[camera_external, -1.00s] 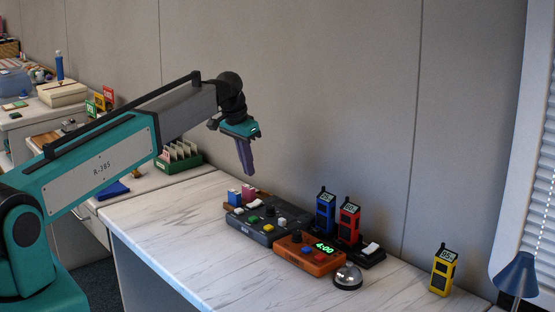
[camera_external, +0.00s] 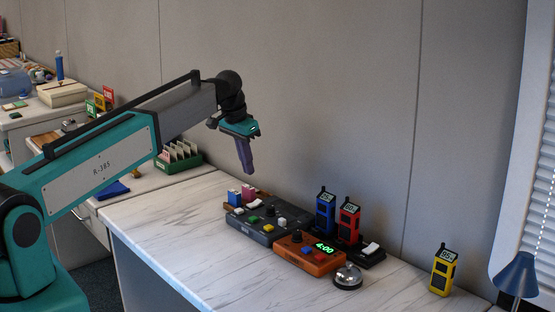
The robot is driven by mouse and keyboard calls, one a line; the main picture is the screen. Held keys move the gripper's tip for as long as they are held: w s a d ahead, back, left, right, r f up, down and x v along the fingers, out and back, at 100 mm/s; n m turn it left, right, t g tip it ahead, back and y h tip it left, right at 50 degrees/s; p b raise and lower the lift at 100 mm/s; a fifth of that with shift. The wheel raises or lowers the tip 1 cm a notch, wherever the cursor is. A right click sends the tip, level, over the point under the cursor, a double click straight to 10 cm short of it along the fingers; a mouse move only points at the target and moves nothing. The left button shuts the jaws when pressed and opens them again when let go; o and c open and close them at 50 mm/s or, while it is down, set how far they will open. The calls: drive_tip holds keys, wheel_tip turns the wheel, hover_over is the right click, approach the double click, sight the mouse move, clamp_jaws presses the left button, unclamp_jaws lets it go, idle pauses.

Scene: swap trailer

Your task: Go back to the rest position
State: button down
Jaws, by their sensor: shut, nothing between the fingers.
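My gripper (camera_external: 247,170) hangs from the end of my raised arm, pointing down and slightly right. Its purple fingers are shut with nothing between them. It is in the air, above the back left part of the marble-topped desk (camera_external: 180,245). It is apart from everything on the desk. My arm reaches in from the left of the picture.
Below and right of my gripper stand a dark button panel (camera_external: 262,236), an orange timer (camera_external: 303,262) showing 4:00 and a bell (camera_external: 348,277). The desk's front left is clear.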

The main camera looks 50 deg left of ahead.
drive_tip(key=p, duration=0.1)
hover_over(255, 203)
drive_tip(key=x, duration=0.2)
drive_tip(key=s+x, duration=0.1)
drive_tip(key=x, duration=0.2)
drive_tip(key=shift+s+f, duration=0.15)
drive_tip(key=shift+f, duration=0.2)
drive_tip(key=shift+f+g+b, duration=0.25)
drive_tip(key=shift+g+b, duration=0.15)
drive_tip(key=shift+g, duration=0.2)
drive_tip(key=shift+r, duration=0.4)
wheel_tip(255, 203, up, 10)
drive_tip(key=s+b, duration=0.1)
drive_tip(key=b, duration=0.2)
drive_tip(key=shift+s+d, duration=0.15)
drive_tip(key=shift+d, duration=0.1)
drive_tip(key=shift+a+r, duration=0.1)
drive_tip(key=shift+a, duration=0.05)
wheel_tip(255, 203, down, 7)
drive_tip(key=p, duration=0.2)
drive_tip(key=shift+w+f, duration=0.2)
drive_tip(key=shift+w, duration=0.3)
